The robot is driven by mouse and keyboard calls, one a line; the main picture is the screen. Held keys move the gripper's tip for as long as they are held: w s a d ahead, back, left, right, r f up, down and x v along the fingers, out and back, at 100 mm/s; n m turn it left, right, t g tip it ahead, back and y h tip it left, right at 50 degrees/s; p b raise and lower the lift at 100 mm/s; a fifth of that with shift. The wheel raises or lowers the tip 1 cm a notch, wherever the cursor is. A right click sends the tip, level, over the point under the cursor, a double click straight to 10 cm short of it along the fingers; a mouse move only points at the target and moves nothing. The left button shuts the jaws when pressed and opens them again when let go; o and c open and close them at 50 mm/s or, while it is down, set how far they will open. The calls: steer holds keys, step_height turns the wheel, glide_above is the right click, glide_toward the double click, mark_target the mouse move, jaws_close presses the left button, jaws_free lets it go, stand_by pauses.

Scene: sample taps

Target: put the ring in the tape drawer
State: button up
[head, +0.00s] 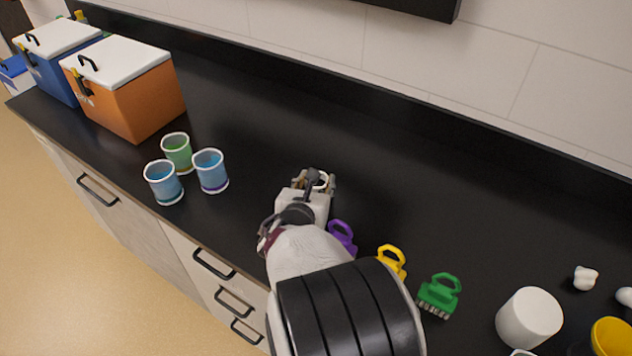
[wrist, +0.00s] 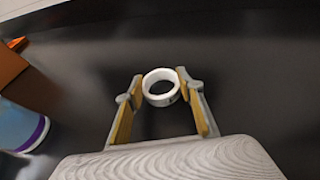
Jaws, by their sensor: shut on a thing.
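A small white ring (wrist: 161,87) sits between my fingertips in the wrist view, with its hole facing the camera. My gripper (wrist: 160,90) is shut on it, one yellow-padded finger on each side. In the head view my gripper (head: 315,181) is over the middle of the black counter, and the ring (head: 321,178) shows only in part behind it. I cannot tell whether the ring touches the counter. Several drawers with black handles (head: 214,264) are in the front below the counter, all looking shut. No label shows which is the tape drawer.
Three cups (head: 178,151) stand left of my gripper. An orange cooler box (head: 127,90) and a blue one (head: 58,62) stand farther left. Purple (head: 342,236), yellow (head: 391,262) and green brushes (head: 439,296) lie right of my arm, then a white cylinder (head: 528,318). The counter behind is clear.

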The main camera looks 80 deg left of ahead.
steer(key=shift+f, duration=0.2)
steer(key=shift+f, duration=0.2)
steer(key=o, duration=0.9)
steer(key=shift+v, duration=1.1)
steer(key=v, duration=0.3)
steer(key=shift+w+d+r, duration=0.1)
steer(key=shift+r, duration=0.25)
steer(key=shift+v, duration=1.1)
